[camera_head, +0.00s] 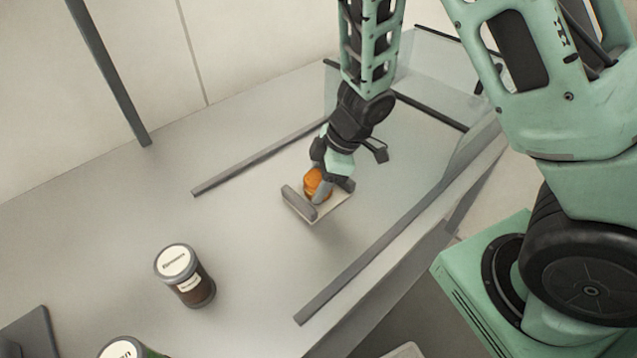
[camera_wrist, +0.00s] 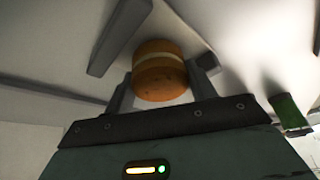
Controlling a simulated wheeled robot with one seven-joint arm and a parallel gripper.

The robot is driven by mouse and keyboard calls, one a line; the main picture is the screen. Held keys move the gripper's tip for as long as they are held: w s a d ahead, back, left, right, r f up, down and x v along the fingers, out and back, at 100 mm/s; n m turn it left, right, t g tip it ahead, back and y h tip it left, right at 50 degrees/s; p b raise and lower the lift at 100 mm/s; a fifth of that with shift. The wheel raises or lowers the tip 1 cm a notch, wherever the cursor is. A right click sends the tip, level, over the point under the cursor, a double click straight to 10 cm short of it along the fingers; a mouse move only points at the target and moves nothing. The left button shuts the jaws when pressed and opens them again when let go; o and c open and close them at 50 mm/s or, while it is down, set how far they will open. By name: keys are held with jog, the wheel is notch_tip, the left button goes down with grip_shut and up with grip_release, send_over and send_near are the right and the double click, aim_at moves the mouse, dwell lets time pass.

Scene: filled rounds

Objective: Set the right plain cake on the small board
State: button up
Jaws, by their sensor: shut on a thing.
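A round orange-brown cake (camera_head: 313,182) with a pale middle layer is between the fingers of my gripper (camera_head: 321,188). In the wrist view the cake (camera_wrist: 158,72) sits upright between the two grey fingers, and my gripper (camera_wrist: 161,84) is shut on it. A small pale board (camera_head: 322,212) with a raised grey bar along its left end lies under the gripper. The cake is over or on this board; I cannot tell whether its underside touches. The gripper hides part of the board.
A dark jar with a white lid (camera_head: 185,275) stands on the grey counter (camera_head: 120,215) to the lower left. Another labelled lid (camera_head: 123,348) shows at the bottom edge. Dark rails (camera_head: 260,158) run along both sides of the board's area. The counter between the jar and board is clear.

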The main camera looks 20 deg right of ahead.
jog(key=shift+f, duration=0.15)
jog(key=shift+f, duration=0.15)
jog(key=o, duration=0.4)
